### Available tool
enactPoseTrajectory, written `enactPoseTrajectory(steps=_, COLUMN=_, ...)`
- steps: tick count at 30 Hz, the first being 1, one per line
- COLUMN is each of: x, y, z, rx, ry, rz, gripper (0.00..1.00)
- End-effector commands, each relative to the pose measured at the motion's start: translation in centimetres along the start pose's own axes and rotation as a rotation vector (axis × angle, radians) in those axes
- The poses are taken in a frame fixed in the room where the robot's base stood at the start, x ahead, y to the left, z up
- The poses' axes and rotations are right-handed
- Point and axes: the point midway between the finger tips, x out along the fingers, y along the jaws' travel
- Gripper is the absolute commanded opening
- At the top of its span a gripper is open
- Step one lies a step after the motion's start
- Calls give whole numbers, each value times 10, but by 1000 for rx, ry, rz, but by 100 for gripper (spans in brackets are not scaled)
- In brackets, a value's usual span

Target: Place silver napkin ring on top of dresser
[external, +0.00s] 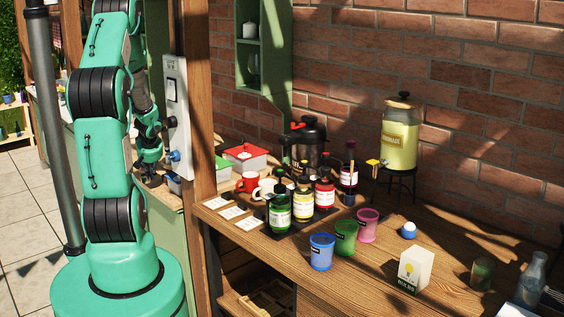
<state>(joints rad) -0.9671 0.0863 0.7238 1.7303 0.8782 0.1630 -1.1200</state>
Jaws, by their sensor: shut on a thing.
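My gripper (150,171) shows small and dark at the left of the external view, just right of my arm's column. It is pointed down over a wooden-topped green piece of furniture (190,245), possibly the dresser, beside the wooden post. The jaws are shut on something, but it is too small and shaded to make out. I cannot make out a silver napkin ring anywhere in the view. My arm and the post hide much of the furniture top, so I cannot tell whether the gripper touches it.
A wooden post (196,100) and a white switch panel (177,115) stand close to the gripper. The wooden table (290,262) at the right holds bottles, mugs, colored cups and a lemonade dispenser (400,140). A green wall shelf (277,50) hangs on the brick wall.

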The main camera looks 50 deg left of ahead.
Motion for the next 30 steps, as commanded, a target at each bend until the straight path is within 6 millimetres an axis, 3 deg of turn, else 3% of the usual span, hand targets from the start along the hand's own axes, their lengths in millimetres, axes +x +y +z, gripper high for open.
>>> enactPoseTrajectory(steps=14, x=2, y=1, z=-4, rx=0, ry=-1, rz=0, gripper=0)
enactPoseTrajectory(steps=30, x=28, y=13, z=-41, rx=0, ry=0, rz=0, gripper=0)
